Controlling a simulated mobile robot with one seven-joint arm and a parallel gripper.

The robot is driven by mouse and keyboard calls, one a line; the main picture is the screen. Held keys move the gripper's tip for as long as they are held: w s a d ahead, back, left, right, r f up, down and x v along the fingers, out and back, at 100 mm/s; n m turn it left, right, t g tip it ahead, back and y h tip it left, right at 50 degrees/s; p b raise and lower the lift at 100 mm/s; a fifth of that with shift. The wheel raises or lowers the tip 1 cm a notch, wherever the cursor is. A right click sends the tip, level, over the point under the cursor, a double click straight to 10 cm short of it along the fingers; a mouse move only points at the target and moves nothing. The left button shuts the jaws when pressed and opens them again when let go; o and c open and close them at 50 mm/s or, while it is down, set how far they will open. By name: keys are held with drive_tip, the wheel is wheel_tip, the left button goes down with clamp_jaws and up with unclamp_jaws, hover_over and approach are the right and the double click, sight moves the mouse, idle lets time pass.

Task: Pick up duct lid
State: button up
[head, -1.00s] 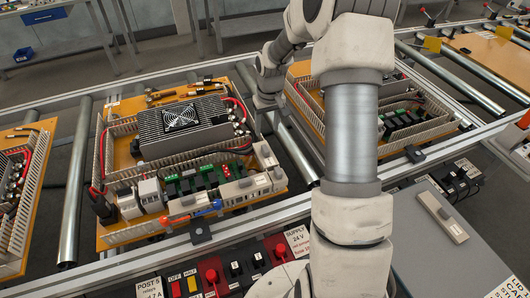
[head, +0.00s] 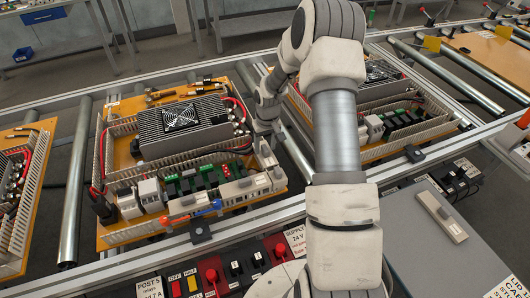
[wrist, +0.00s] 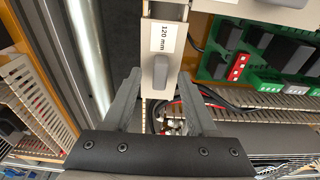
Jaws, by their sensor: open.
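A light grey duct lid (wrist: 161,72) labelled 120 mm, with a darker grey raised grip, is in the upper middle of the wrist view. My gripper (wrist: 160,84) is open, one finger on each side of the lid's grip. I cannot tell whether the fingers touch it. In the head view my gripper (head: 264,132) points down at the right edge of the middle board, just above a lid there (head: 267,157).
The middle board carries a large finned unit with a fan (head: 181,118), slotted ducts and green terminal boards (head: 187,183). Red and black wires run near my fingers. Another lid-like piece (head: 441,215) lies on a grey box at right. Bare rollers (head: 75,185) separate the boards.

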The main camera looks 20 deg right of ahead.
sight(264, 146)
clamp_jaws()
drive_tip(key=shift+r, duration=0.15)
wheel_tip(264, 146, up, 4)
drive_tip(key=w+d+r, duration=0.3)
drive_tip(key=d+r, duration=0.3)
drive_tip(key=d, duration=0.5)
drive_tip(key=shift+d+r, duration=0.15)
drive_tip(key=shift+r, duration=0.25)
drive_tip(key=shift+w+r, duration=0.1)
drive_tip(key=shift+r, duration=0.1)
drive_tip(key=shift+r+p, duration=1.2)
drive_tip(key=shift+r, duration=0.7)
